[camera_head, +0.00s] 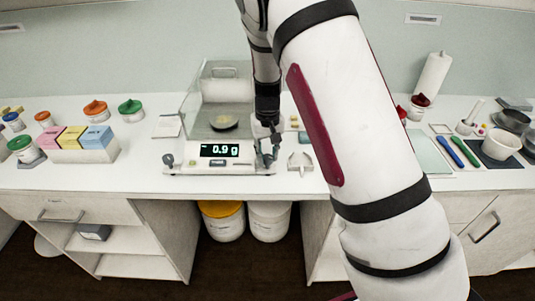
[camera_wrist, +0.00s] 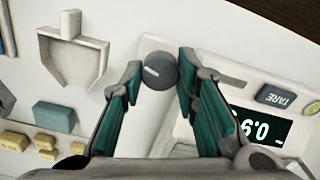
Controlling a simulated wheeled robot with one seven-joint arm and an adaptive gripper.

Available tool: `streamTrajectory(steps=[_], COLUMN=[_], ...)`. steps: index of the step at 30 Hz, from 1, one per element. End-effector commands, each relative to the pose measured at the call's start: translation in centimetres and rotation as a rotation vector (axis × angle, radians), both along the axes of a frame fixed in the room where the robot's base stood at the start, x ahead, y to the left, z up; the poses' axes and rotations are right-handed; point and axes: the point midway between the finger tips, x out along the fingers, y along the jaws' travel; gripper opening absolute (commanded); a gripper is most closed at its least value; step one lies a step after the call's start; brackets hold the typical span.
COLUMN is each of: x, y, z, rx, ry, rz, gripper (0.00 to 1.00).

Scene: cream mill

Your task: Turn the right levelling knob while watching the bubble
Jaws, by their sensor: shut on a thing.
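The white balance (camera_head: 190,168) stands on the bench with a glass draft shield and a dark pan (camera_head: 224,122) inside holding something yellowish. Its display (camera_head: 220,150) reads about 0.9 g and shows upside down in the wrist view (camera_wrist: 262,128). The right levelling knob (camera_wrist: 159,72), round and dark grey with a light line, sits between my fingertips at the balance's corner. My gripper (camera_wrist: 160,66) is shut on it; in the head view my gripper (camera_head: 267,155) comes down from above. The left knob (camera_head: 168,160) is free. I cannot make out the bubble.
A white scoop (camera_head: 300,162) lies close right of the balance, with small yellow blocks (camera_wrist: 40,140) and a blue-grey block (camera_wrist: 54,116) nearby. Lidded jars and a coloured box set (camera_head: 85,150) stand left. A white mortar (camera_head: 500,145) stands right.

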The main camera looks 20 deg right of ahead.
Motion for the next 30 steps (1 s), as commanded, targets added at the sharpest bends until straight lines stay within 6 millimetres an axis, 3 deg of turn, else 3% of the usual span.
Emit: streamTrajectory(steps=[12,22,23,25,30], x=[0.04,0.04,0.05,0.05,0.04], y=[-0.03,-0.02,-0.02,-0.01,-0.01], z=[0.02,0.04,0.04,0.05,0.04], rx=[0.0,0.0,0.0,0.0,0.0], ry=[0.0,-0.001,-0.001,-0.001,-0.001], rz=[-0.219,-0.236,-0.236,-0.236,-0.236], gripper=[0.0,0.0,0.33,0.49,0.49])
